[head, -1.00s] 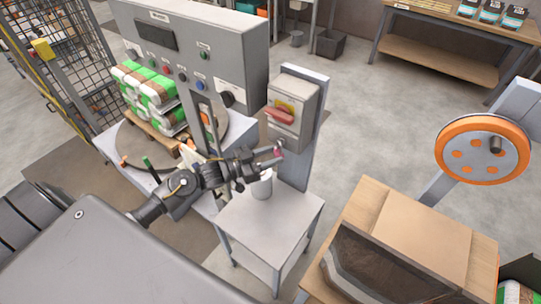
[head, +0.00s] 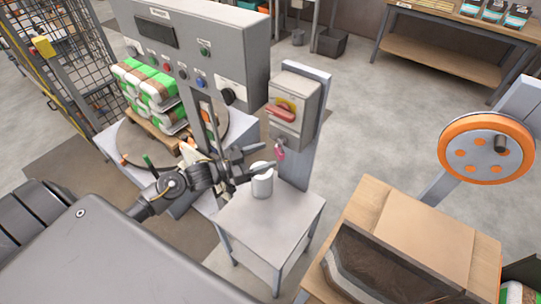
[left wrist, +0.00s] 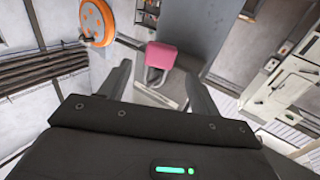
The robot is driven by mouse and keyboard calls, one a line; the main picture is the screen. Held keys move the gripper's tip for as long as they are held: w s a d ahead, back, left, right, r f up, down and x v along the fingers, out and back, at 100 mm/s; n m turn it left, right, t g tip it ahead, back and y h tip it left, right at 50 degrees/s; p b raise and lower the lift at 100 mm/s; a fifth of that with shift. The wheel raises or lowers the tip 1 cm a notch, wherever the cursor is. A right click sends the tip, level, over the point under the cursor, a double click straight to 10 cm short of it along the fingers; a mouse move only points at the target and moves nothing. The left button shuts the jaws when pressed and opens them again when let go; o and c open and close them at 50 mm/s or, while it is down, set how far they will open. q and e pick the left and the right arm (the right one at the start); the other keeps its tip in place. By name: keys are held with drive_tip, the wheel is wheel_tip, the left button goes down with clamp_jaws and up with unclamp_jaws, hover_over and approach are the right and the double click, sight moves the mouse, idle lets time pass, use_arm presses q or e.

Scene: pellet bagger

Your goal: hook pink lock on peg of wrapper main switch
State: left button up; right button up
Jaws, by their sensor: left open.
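The wrapper main switch is a grey box (head: 291,104) with a red handle (head: 281,113) on a yellow plate, fixed to a grey post. The pink lock (head: 281,154) hangs just below the box, at its lower left, apparently from the small peg there; the exact contact is too small to tell. My left gripper (head: 268,159) is open and empty, a little left of and below the lock. In the left wrist view the pink lock (left wrist: 160,55) with its grey shackle shows beyond and between the open fingers, apart from them. My right gripper is not in view.
A control cabinet (head: 190,45) and a pallet of bags (head: 148,88) stand at the left. An orange wheel (head: 486,150) is at the right.

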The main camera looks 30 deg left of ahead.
use_arm(q)
drive_tip(key=b+v, duration=0.1)
drive_tip(key=v, duration=0.7)
drive_tip(key=shift+d, duration=0.25)
drive_tip(key=shift+s+f, duration=0.1)
wheel_tip(320, 180, down, 6)
drive_tip(key=s+d+n+y, duration=0.2)
drive_tip(key=n+y, duration=0.1)
drive_tip(key=y, duration=0.3)
drive_tip(key=s+d+f+n+g+y, duration=0.1)
drive_tip(key=s+d+f+g+y, duration=0.15)
drive_tip(key=s+g, duration=0.45)
drive_tip(key=s+d+f+n+g+y, duration=0.2)
drive_tip(key=s+d+f+g, duration=0.1)
drive_tip(key=s, duration=0.8)
wheel_tip(320, 180, down, 28)
drive_tip(key=s+g, duration=0.2)
drive_tip(key=s+a+f+g, duration=0.1)
drive_tip(key=s+a+f, duration=0.1)
drive_tip(key=s+f, duration=1.2)
drive_tip(key=shift+s+a+m, duration=0.4)
drive_tip(key=shift+s, duration=0.6)
